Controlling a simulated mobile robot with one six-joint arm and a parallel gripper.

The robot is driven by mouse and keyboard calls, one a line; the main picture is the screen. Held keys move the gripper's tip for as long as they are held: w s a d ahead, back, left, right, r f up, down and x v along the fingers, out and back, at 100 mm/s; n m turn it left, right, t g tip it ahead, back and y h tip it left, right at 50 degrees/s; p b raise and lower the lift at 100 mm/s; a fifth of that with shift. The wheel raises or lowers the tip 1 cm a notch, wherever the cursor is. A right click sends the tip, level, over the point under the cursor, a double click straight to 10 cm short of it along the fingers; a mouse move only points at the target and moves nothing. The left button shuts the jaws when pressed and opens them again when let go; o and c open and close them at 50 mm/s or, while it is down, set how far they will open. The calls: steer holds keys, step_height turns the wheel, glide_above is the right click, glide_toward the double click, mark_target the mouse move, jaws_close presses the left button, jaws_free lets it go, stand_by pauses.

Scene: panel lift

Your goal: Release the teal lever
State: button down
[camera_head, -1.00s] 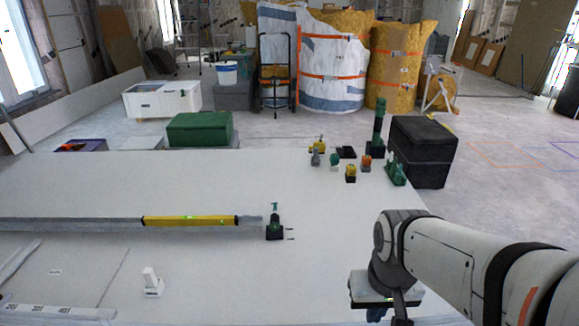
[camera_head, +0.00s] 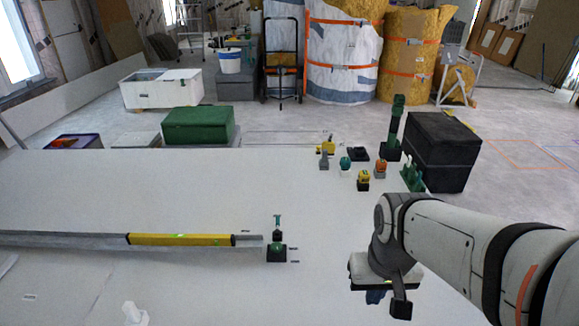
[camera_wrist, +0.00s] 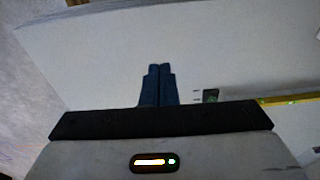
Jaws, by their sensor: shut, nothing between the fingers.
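The teal lever (camera_head: 277,222) stands upright on top of a small black clamp (camera_head: 277,253) on the white panel, at the right end of the rail. The clamp also shows in the wrist view (camera_wrist: 210,96), small and dark, right of my fingers; the lever cannot be made out there. My gripper (camera_wrist: 160,68) is shut and empty, its two blue fingers side by side. In the head view my gripper (camera_head: 376,297) hangs over the panel, right of the clamp and nearer to me, well apart from the lever.
A grey rail with a yellow level (camera_head: 180,240) lies left of the clamp. Several small coloured tools, a green post (camera_head: 395,125) and a black box (camera_head: 441,150) stand at the back right. A white upright piece (camera_head: 134,314) is at the front left. The panel between gripper and clamp is clear.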

mark_target(278, 224)
steer(key=w+a+f+n+y, duration=0.1)
steer(key=w+a+f, duration=0.1)
steer(key=w, duration=0.8)
steer(key=w+a+f+t+y+b, duration=0.1)
steer(key=w+a+f+y, duration=0.1)
steer(key=w, duration=0.9)
steer(key=w+a+f+n+y, duration=0.1)
steer(key=w+a+f, duration=0.15)
steer(key=w, duration=0.75)
steer(key=w+a+f+t+y, duration=0.1)
steer(key=w+f+t+y, duration=0.1)
steer(key=w+f, duration=1.7)
steer(key=shift+w+a+f+t+b, duration=0.25)
steer(key=shift+a+f+t+b, duration=0.05)
steer(key=shift+a+f+b, duration=0.1)
steer(key=b+x, duration=0.3)
steer(key=x, duration=0.6)
steer(key=shift+a+f, duration=0.15)
steer(key=shift+f, duration=0.2)
steer(key=a, duration=0.1)
steer(key=a+b, duration=0.1)
steer(key=a, duration=0.1)
steer(key=shift+w+a+r, duration=0.1)
steer(key=shift+a+r, duration=0.1)
steer(key=shift+r, duration=0.05)
steer(key=shift+a+r, duration=0.1)
steer(key=shift+a, duration=0.3)
